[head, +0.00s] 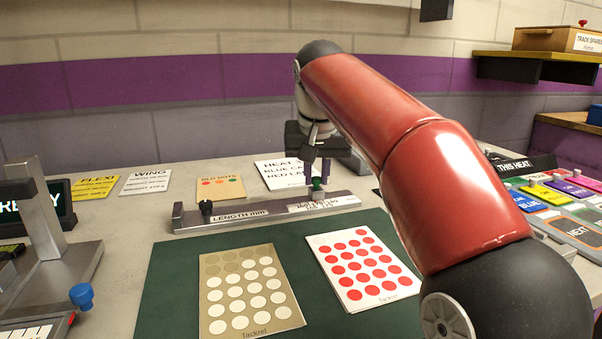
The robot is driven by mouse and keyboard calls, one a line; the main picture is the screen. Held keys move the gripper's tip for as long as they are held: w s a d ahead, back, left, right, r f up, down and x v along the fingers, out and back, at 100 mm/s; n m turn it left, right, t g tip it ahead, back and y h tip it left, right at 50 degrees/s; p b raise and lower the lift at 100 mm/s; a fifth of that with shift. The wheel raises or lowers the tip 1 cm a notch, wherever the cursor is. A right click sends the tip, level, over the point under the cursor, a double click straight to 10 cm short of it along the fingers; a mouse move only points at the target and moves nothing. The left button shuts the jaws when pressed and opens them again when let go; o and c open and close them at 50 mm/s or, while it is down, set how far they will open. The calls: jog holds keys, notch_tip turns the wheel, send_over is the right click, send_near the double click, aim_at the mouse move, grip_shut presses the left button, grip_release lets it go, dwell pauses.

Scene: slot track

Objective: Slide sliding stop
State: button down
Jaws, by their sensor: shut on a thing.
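A long grey metal bar marked "LENGTH mm" (262,214) lies across the far edge of a green mat (180,283). A black knob (206,208) stands near the bar's left end. A small green knob (317,184), which looks like the sliding stop's, stands on the right part of the bar. My gripper (317,174) points down over it with its fingers on either side, shut on it. The arm's wrist hides some of what lies behind, and the exact contact is small in view.
Dot sheets (250,290) (362,268) lie on the mat. Cards lie behind the bar. A metal stand (40,225) and a blue knob (82,295) are at left. Coloured tiles (560,205) are at right. The bar between the two knobs is clear.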

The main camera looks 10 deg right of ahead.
jog(key=c, duration=1.3)
grip_release()
jog(key=shift+c, duration=0.2)
jog(key=p+v, duration=0.1)
jog(key=v, duration=0.6)
jog(key=shift+r+p, duration=0.35)
jog(key=shift+s, duration=0.2)
